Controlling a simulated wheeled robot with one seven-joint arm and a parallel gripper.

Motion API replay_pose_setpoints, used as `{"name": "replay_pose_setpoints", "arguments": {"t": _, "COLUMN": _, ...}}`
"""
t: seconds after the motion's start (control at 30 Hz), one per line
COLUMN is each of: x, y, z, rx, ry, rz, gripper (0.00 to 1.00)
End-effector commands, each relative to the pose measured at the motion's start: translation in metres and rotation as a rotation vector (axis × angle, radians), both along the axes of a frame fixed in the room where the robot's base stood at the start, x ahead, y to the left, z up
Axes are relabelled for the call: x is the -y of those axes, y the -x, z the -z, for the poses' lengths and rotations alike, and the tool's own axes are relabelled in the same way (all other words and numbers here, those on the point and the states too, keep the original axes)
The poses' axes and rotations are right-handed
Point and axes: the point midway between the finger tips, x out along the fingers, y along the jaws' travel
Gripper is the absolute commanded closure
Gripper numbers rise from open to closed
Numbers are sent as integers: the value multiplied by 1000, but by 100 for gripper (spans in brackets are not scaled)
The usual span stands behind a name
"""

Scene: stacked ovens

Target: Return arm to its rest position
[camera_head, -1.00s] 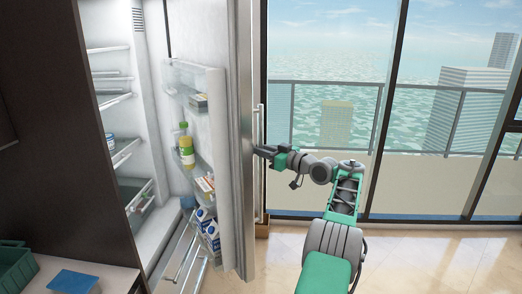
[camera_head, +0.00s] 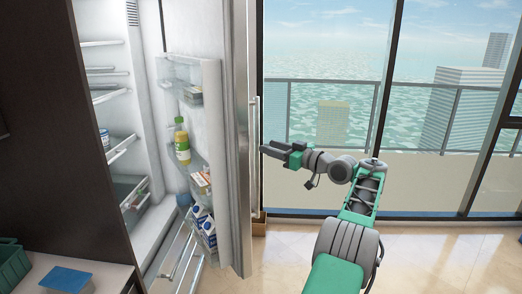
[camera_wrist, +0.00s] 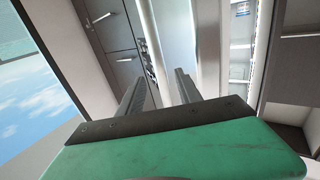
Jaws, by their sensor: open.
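My gripper (camera_head: 268,150) is to the right of the open fridge door (camera_head: 238,130), near its long vertical handle (camera_head: 254,150). In the wrist view the two fingers of my gripper (camera_wrist: 160,90) stand apart with nothing held between them. The door edge and handle (camera_wrist: 158,45) show beyond the fingertips. In the head view the fingers look apart from the handle, though the exact gap is hard to judge. My arm reaches up from the lower right and bends left toward the door.
The fridge (camera_head: 115,120) stands open at left, with bottles and cartons (camera_head: 204,225) on the door shelves. A counter (camera_head: 100,275) with a blue-lidded box (camera_head: 67,280) and a green crate (camera_head: 12,265) is at lower left. Windows (camera_head: 330,70) stand behind my arm. Floor at right is clear.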

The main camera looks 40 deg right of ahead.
Motion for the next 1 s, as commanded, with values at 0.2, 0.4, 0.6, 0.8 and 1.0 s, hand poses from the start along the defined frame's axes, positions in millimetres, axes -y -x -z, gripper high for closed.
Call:
{"name": "replay_pose_setpoints", "arguments": {"t": 0.2, "x": 1, "y": 12, "z": -1, "rx": 0, "ry": 0, "rz": -1, "gripper": 59}}
{"name": "replay_pose_setpoints", "arguments": {"t": 0.4, "x": 1, "y": 12, "z": -1, "rx": 0, "ry": 0, "rz": -1, "gripper": 59}}
{"name": "replay_pose_setpoints", "arguments": {"t": 0.6, "x": 6, "y": 12, "z": 24, "rx": -100, "ry": -22, "rz": 13, "gripper": 59}}
{"name": "replay_pose_setpoints", "arguments": {"t": 0.8, "x": 64, "y": 37, "z": 162, "rx": -450, "ry": -232, "rz": 244, "gripper": 59}}
{"name": "replay_pose_setpoints", "arguments": {"t": 1.0, "x": 47, "y": 119, "z": 311, "rx": -853, "ry": -559, "rz": 462, "gripper": 59}}
